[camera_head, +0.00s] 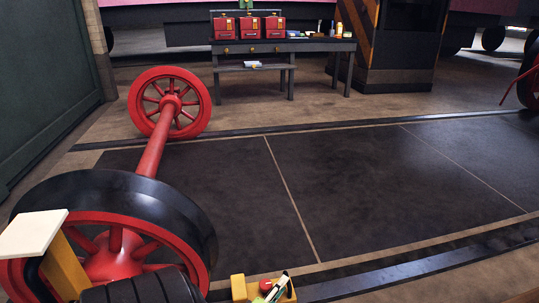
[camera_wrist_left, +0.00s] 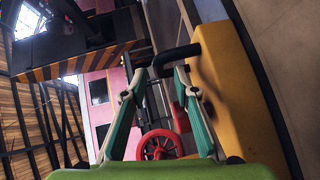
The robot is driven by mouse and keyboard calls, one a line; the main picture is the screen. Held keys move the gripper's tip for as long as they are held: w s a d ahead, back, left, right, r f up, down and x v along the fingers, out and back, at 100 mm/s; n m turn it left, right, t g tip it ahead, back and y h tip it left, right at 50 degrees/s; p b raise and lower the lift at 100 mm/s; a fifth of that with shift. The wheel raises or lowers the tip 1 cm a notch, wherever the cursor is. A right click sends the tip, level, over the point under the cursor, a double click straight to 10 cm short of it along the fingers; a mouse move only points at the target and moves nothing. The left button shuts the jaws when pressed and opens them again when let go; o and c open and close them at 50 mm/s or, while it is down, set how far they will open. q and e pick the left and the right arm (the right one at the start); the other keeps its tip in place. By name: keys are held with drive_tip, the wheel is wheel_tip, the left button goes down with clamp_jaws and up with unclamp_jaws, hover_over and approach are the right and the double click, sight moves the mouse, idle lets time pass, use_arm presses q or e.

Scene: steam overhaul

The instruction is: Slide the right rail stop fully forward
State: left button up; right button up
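A yellow block (camera_wrist_left: 226,85) with a black handle (camera_wrist_left: 182,53) fills the right side of the left wrist view; it looks like a rail stop, but I cannot tell if it is the right one. My left gripper (camera_wrist_left: 160,73) is open, its two green fingers apart, with the handle's bent end seen between and just beyond the tips. I cannot tell whether they touch. In the head view, yellow parts (camera_head: 239,288) show at the bottom edge beside my left gripper (camera_head: 277,287), largely cut off. My right gripper is not in view.
A red wheelset (camera_head: 152,150) stands at the left, its near wheel (camera_head: 115,250) close to the yellow parts. The near rail (camera_head: 420,264) runs off to the right. A workbench (camera_head: 283,46) with red boxes stands at the back. The floor between the rails is clear.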

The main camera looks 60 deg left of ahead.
use_arm(q)
drive_tip(key=v, duration=0.8)
drive_tip(key=shift+s, duration=0.15)
